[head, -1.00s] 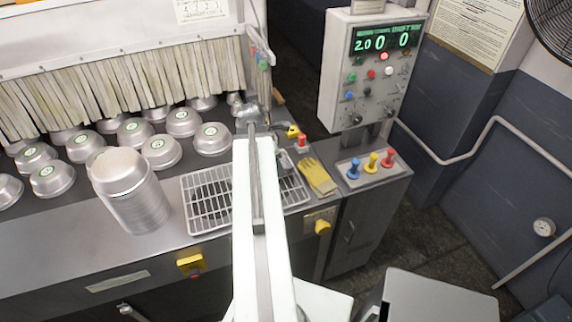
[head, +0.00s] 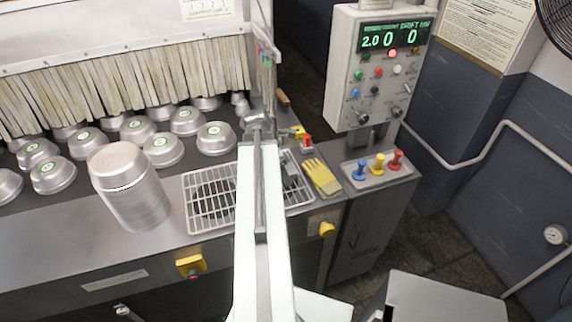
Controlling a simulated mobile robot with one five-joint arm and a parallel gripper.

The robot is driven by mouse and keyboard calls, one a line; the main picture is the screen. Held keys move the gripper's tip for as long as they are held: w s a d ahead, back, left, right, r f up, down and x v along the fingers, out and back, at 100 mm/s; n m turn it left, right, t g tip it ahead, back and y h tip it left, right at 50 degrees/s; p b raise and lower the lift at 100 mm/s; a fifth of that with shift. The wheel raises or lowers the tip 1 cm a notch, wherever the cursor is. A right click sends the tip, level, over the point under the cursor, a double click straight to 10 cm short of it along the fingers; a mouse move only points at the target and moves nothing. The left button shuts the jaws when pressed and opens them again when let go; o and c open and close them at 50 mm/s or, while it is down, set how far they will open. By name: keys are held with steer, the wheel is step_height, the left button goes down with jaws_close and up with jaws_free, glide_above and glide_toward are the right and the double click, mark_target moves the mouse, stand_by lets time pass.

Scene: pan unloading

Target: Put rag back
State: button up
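My arm reaches away over the wire rack (head: 205,212), and my gripper (head: 256,121) is at its far end, near the right end of the strip curtain. The fingers are small and partly hidden by the arm, so I cannot tell if they are open or shut. I cannot clearly make out a rag. A dark grey-green item (head: 290,172) lies at the rack's right part, partly hidden by my arm; I cannot tell if it is cloth. A yellow glove-like item (head: 322,177) lies flat on the counter right of the rack.
A tall stack of metal pans (head: 137,200) stands left of the rack. Several pans sit before the strip curtain (head: 120,92). A control box (head: 378,70) rises at the right, above blue, yellow and red knobs (head: 377,164). Bare counter (head: 60,232) lies at the front left.

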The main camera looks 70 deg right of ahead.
steer(key=shift+r, duration=0.1)
steer(key=p+v, duration=1.1)
steer(key=v, duration=0.1)
steer(key=shift+p, duration=0.4)
